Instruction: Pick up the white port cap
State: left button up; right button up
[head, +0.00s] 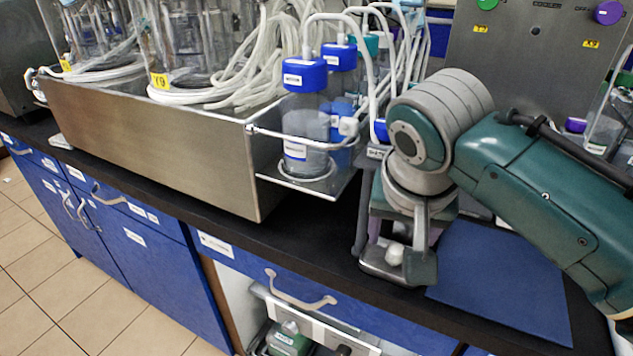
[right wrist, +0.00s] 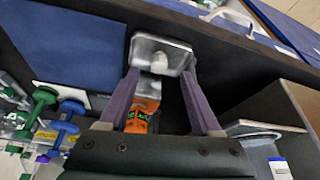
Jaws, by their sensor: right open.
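The white port cap (head: 395,254) sits in a small shiny metal tray (head: 374,268) near the front edge of the black bench. In the right wrist view the cap (right wrist: 159,64) shows as a small pale knob against the tray (right wrist: 176,46). My right gripper (head: 394,236) points down over the tray, close to the cap. In the right wrist view its two purple fingers (right wrist: 160,78) are spread, with the cap between them in the picture. I cannot tell whether they touch it. My left gripper is not in view.
A blue mat (head: 490,280) lies right of the tray. Blue-capped bottles (head: 305,115) stand on a metal shelf to the left, beside a large steel housing (head: 160,140) with tubing. An orange object (right wrist: 143,108) shows between my fingers in the wrist view. Drawer fronts run below the bench.

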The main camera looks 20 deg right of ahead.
aim_at(396, 249)
jog(key=x, duration=0.3)
jog(key=shift+d+f+b, duration=0.15)
jog(key=shift+f+b, duration=0.05)
jog(key=shift+b, duration=0.2)
jog(key=shift+c, duration=0.2)
grip_shut()
